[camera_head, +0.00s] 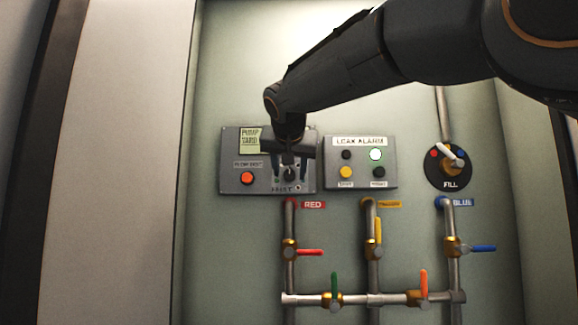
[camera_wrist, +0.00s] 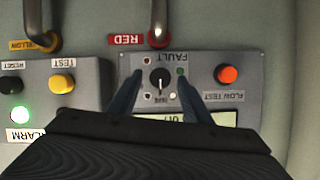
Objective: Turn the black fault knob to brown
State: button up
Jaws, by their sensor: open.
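The black fault knob (camera_wrist: 160,81) is on the grey panel in the wrist view, which shows the panel upside down. I cannot make out which dot is brown. My gripper (camera_wrist: 160,78) is open, with one finger on each side of the knob and visible gaps between. In the head view my gripper (camera_head: 289,165) is in front of the panel's right part, partly hiding the knob (camera_head: 289,175).
The panel (camera_head: 230,178) also has an orange flow test button (camera_head: 247,178). The leak alarm box (camera_head: 330,172), with a lit white-green lamp (camera_head: 376,154), is close on the right. The fill dial (camera_head: 448,165) is further right. Pipes with coloured valve levers (camera_head: 310,253) run below.

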jog(key=shift+w, duration=0.15)
jog(key=c, duration=1.1)
jog(key=shift+o, duration=0.2)
